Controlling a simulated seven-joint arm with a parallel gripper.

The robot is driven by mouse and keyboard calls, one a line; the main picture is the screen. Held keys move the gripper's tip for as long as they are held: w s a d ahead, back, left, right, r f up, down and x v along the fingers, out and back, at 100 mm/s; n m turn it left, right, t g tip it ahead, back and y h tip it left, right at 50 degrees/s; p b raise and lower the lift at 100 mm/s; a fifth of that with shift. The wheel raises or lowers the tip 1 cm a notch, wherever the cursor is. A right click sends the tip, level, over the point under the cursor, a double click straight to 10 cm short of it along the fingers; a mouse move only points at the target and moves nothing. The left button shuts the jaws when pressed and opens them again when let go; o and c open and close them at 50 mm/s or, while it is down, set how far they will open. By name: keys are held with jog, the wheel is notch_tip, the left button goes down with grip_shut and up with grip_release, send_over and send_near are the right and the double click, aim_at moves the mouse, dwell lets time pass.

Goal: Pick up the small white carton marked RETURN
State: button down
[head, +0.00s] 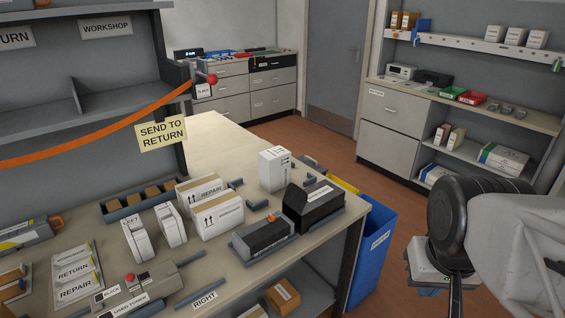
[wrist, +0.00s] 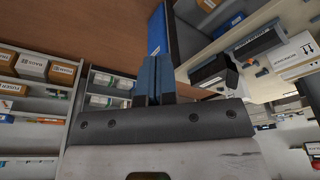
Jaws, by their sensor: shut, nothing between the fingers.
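Several white cartons stand on the workbench in the head view; I cannot read RETURN on any of them. Two slim upright white cartons stand side by side, a left one (head: 138,240) and a right one (head: 170,225). A taller white carton (head: 274,170) stands alone farther right. A carton marked REPAIR (head: 203,188) stands behind another white carton (head: 217,216) with brown tape. My gripper (wrist: 153,62) has its blue-grey fingers together and empty in the wrist view. It is off the bench to the right, away from all these cartons.
An orange strap (head: 100,140) and a SEND TO RETURN sign (head: 161,133) hang above the bench. Shelving (head: 470,110) lines the back right.

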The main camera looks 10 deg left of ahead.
dwell(0.3)
grip_release()
dwell(0.5)
jog(key=shift+w, duration=0.1)
jog(key=w+a+r+n+h, duration=0.15)
jog(key=w+a+n, duration=0.3)
jog(key=w, duration=0.75)
jog(key=w+a+n+h, duration=0.3)
jog(key=w+n, duration=0.2)
jog(key=w, duration=0.8)
jog(key=w+a+r+n+h, duration=0.1)
jog(key=w+a+n+h, duration=0.3)
jog(key=w, duration=0.8)
jog(key=w+a+f+n+t, duration=0.2)
jog(key=w+a+f+n, duration=0.2)
jog(key=w+a, duration=0.4)
jog(key=w+a+f+n+t, duration=0.2)
jog(key=w+a+f+n, duration=0.3)
jog(key=w+a, duration=0.3)
jog(key=w+a+f+n+t, duration=0.3)
jog(key=w+a+f, duration=0.3)
jog(key=a, duration=0.7)
jog(key=w+n+h, duration=0.1)
jog(key=w, duration=0.1)
jog(key=shift+w+f+n, duration=0.15)
jog(key=shift+w+n, duration=0.2)
jog(key=shift+w, duration=0.05)
